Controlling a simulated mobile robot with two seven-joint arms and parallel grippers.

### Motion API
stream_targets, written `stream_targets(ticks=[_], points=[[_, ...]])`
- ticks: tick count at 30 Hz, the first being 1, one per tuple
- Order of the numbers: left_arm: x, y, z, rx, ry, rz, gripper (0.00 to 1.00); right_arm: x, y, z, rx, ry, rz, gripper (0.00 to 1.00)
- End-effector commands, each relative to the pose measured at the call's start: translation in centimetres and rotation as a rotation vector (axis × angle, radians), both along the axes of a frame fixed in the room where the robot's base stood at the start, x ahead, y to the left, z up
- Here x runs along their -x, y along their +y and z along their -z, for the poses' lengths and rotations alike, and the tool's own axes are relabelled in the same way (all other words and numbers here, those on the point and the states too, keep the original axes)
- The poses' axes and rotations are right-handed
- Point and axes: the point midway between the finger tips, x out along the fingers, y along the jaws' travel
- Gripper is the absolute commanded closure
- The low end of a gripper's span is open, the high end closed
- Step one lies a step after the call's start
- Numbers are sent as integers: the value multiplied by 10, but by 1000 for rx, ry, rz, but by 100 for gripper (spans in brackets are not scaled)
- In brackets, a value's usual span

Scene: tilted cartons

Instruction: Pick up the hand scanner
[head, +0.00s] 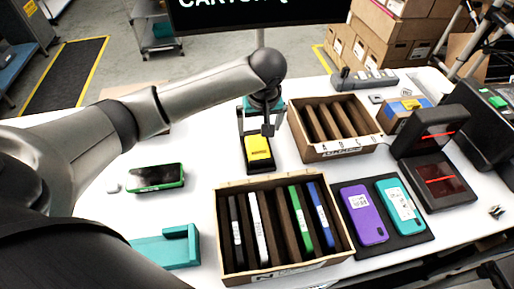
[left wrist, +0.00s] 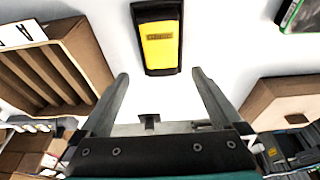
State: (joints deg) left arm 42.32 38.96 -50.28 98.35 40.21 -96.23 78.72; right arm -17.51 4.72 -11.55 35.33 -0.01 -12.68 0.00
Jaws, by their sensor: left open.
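The hand scanner appears to be the yellow and black device (head: 258,153) lying on the white table behind the front carton. It also shows in the left wrist view (left wrist: 160,42), at the top middle. My left gripper (head: 260,122) is above the scanner's far end in the head view. In the left wrist view my left gripper (left wrist: 160,78) has its two fingers spread and empty, with the scanner just beyond the fingertips and not between them. My right gripper is not seen.
A front carton (head: 228,262) holds several upright phones; an empty slotted carton (head: 345,152) stands right of the scanner. A green-edged phone (head: 156,177) lies left. A dark tray (head: 380,247) bears a purple phone (head: 362,212) and a teal phone (head: 400,202). A teal holder (head: 170,252) sits front left.

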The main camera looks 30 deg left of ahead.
Motion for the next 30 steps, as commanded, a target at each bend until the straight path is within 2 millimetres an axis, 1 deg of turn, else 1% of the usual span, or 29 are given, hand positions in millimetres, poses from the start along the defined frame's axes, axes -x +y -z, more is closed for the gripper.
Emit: stream_targets(ticks=[1,3,11,16,18,22,28,29,30], points=[[-2,2,11,-2,2,-2,0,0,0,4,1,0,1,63],[-4,3,20,-1,1,-1,0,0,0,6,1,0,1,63],[-6,5,38,-1,1,0,0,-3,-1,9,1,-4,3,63],[-4,8,65,-2,1,-1,0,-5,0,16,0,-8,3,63],[-7,9,74,-1,0,0,0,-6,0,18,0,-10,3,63],[-9,11,81,0,-1,0,0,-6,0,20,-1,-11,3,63],[-9,10,81,-1,-2,1,0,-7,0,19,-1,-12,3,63],[-9,10,81,-1,-2,1,1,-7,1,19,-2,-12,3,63],[-9,10,81,0,-1,1,6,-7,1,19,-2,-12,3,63]])
